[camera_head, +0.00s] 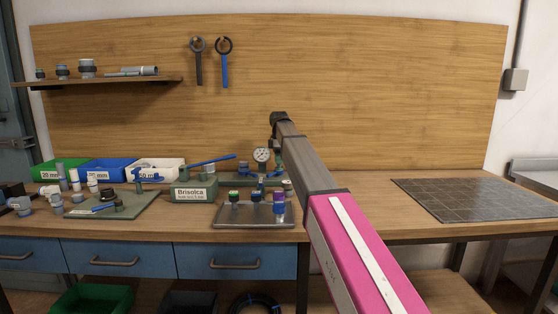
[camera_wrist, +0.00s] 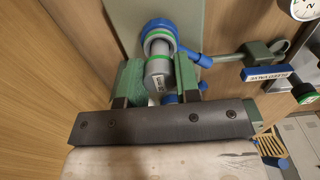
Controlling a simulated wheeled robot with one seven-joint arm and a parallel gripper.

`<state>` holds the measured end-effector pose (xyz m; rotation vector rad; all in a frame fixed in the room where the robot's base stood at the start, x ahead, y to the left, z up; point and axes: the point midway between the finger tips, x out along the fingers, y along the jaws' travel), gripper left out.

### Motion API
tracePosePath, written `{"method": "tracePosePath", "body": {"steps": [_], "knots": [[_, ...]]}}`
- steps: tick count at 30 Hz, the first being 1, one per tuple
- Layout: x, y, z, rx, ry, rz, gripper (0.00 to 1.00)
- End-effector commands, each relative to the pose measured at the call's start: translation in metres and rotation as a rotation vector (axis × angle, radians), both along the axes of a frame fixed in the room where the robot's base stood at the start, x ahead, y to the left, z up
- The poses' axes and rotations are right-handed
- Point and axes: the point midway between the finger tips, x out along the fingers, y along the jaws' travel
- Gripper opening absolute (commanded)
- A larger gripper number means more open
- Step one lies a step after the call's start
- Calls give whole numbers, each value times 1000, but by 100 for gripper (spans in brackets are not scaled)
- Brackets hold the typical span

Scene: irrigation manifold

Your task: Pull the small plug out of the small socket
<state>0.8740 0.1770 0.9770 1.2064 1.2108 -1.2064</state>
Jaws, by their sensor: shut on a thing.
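The small plug (camera_wrist: 158,68) is a grey cylinder with a green ring, seen in the wrist view. Its far end meets a white-lined round opening with a blue collar, the small socket (camera_wrist: 157,24). The two are in line; how deep the plug sits cannot be told. My gripper (camera_wrist: 158,77) has a green-padded finger on each side of the plug and is shut on it. In the head view my arm reaches over the bench to the manifold around the gauge (camera_head: 262,155), and it hides the plug and socket.
In the wrist view a pipe with a blue fitting (camera_wrist: 190,55) and a labelled green valve body (camera_wrist: 262,52) lie right of the plug. In the head view a grey tray with capped parts (camera_head: 240,222) stands in front, a green Brisolca box (camera_head: 193,190) to the left. A dark tiled mat (camera_head: 475,197) lies clear at right.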

Motion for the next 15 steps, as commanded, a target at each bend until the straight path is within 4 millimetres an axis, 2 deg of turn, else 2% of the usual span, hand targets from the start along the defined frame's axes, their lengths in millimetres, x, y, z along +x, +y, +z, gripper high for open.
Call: {"method": "tracePosePath", "body": {"steps": [15], "knots": [[0,0,14,0,0,0,2]]}}
